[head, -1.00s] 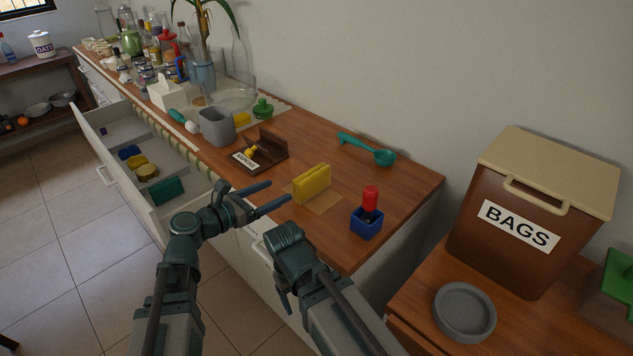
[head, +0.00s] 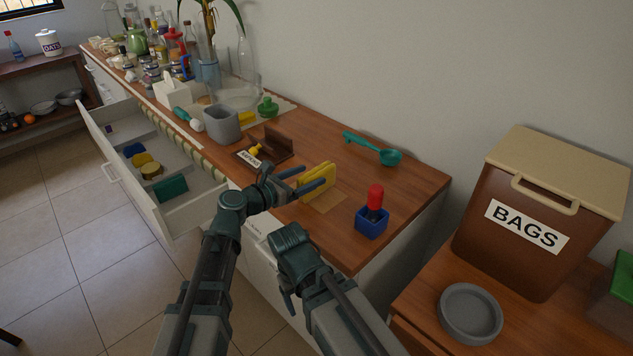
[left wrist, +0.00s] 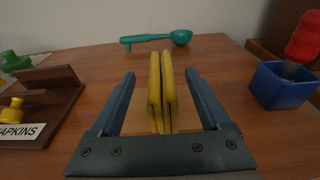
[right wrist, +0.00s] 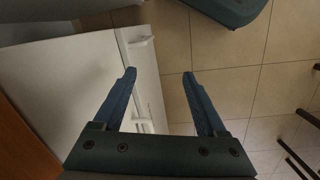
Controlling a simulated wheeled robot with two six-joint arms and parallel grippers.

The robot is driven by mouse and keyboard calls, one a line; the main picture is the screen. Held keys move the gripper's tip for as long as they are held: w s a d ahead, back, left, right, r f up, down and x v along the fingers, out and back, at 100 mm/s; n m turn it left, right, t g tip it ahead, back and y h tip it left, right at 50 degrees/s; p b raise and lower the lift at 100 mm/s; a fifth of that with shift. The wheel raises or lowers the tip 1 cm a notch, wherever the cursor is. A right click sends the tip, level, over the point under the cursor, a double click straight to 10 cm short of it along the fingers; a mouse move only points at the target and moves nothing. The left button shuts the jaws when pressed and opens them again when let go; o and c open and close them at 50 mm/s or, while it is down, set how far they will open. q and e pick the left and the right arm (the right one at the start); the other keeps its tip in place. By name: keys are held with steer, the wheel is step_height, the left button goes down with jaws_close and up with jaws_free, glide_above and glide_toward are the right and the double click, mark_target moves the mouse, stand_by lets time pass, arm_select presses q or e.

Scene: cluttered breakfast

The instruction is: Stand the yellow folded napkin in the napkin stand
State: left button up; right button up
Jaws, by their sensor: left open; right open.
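The yellow folded napkin (head: 318,180) stands on edge on a tan mat (head: 328,202) on the wooden counter. My left gripper (head: 311,180) is open around it; in the left wrist view the napkin (left wrist: 160,90) stands between the two open fingers (left wrist: 160,95), with a gap on each side. The brown napkin stand (head: 279,143), with a "NAPKINS" label, is to the left on the counter; a small yellow item (head: 255,150) lies on it. The stand also shows in the left wrist view (left wrist: 62,95). My right gripper (right wrist: 160,95) is open and empty in front of the cabinet, above the floor.
A blue holder (head: 371,222) with a red-handled item stands right of the napkin. A teal scoop (head: 388,157) lies behind. A grey container (head: 225,124) is left of the stand. The drawer (head: 125,180) below is open. The counter between napkin and scoop is clear.

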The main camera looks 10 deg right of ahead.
arm_select(q)
steer(key=x, duration=0.3)
steer(key=shift+w+d+r, duration=0.1)
steer(key=shift+w+d, duration=0.1)
steer(key=shift+d, duration=0.1)
jaws_close()
